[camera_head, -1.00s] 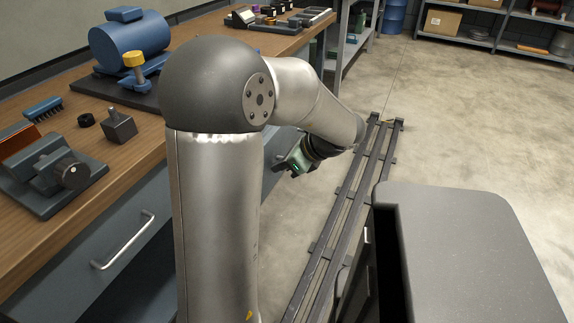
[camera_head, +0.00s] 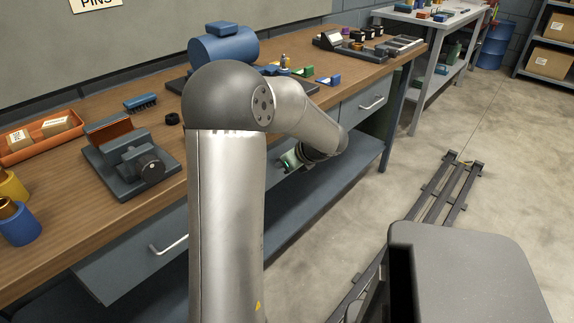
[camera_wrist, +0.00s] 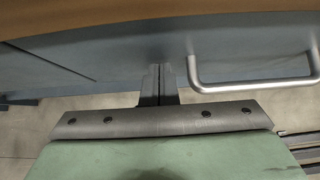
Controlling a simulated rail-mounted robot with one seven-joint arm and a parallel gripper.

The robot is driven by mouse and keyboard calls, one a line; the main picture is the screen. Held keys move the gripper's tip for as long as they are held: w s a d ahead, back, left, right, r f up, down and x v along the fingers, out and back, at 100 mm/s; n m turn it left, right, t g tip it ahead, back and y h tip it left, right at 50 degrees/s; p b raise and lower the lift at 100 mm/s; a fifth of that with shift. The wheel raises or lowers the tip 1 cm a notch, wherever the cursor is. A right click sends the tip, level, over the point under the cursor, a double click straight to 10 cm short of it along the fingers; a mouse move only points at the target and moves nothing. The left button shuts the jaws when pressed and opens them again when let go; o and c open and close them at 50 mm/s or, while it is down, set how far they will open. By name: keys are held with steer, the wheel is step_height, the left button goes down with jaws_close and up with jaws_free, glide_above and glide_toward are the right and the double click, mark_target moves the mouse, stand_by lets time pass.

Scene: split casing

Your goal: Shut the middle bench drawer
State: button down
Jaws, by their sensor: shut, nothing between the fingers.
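My gripper (camera_wrist: 158,78) is shut and empty in the wrist view, its fingertips close to a grey-blue drawer front (camera_wrist: 115,62) under the wooden bench top. I cannot tell whether they touch it. A metal bar handle (camera_wrist: 252,84) is on that front, right of the fingers. How far the middle drawer stands out cannot be told.
A left drawer handle (camera_head: 168,245) and a right drawer handle (camera_head: 372,102) flank my arm. The bench top (camera_head: 100,220) holds a vise (camera_head: 130,160), a blue motor (camera_head: 222,48) and small parts. A lower shelf (camera_head: 310,205) runs beneath.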

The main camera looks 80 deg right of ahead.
steer(key=shift+w+d+r, duration=0.15)
steer(key=shift+w, duration=0.3)
steer(key=s+a+r+p, duration=0.2)
steer(key=s+a+r, duration=0.3)
steer(key=s, duration=0.5)
steer(key=shift+s+a+r, duration=0.3)
steer(key=shift+a+r, duration=0.05)
steer(key=shift+r, duration=0.55)
steer(key=shift+w, duration=0.1)
